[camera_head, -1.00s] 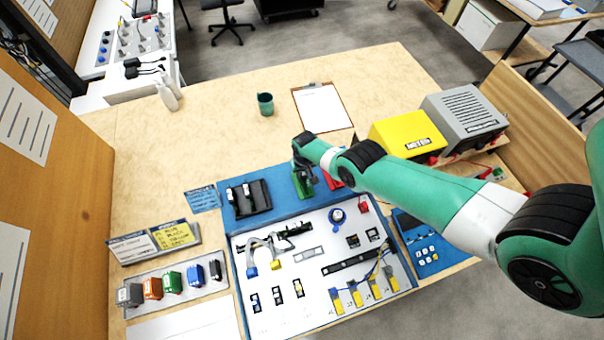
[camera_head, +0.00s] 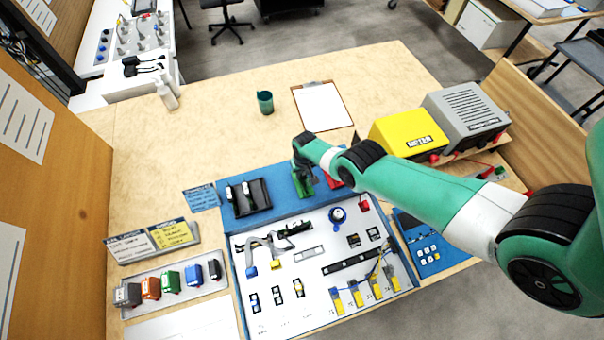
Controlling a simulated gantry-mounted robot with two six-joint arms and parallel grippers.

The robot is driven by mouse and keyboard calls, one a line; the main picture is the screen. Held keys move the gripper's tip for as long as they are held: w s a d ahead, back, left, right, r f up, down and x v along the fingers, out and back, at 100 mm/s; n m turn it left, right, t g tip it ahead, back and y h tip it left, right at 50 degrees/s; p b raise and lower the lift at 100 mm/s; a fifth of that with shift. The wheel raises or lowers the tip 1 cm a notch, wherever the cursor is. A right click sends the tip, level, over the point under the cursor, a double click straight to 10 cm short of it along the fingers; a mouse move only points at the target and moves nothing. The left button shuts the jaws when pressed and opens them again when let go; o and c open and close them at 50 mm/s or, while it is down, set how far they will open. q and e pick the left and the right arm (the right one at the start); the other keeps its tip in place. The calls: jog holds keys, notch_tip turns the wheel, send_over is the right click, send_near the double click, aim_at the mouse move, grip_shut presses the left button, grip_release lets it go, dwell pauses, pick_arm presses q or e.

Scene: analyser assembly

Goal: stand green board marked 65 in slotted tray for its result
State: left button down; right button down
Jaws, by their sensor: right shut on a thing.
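My right gripper (camera_head: 301,169) reaches over the blue strip at the back of the work panel. It is shut on a green piece (camera_head: 304,186), which I take to be the green board; its marking is too small to read. The gripper hides the board's top, and I cannot tell whether its lower edge touches anything. A red holder (camera_head: 333,180) is just right of it, partly behind my arm. A black slotted tray (camera_head: 266,205) with white-faced pieces in it lies to the left on the blue strip. My left gripper is out of view.
A white panel (camera_head: 310,254) with connectors and cables lies in front. A yellow meter box (camera_head: 408,134) and a grey unit (camera_head: 465,112) stand at the right. A green cup (camera_head: 265,102) and a clipboard (camera_head: 322,105) are behind.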

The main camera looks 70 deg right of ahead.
jog(key=shift+f, duration=0.25)
jog(key=shift+c, duration=1.8)
grip_release()
notch_tip(320, 180, up, 7)
jog(key=p, duration=0.7)
jog(key=shift+r, duration=0.1)
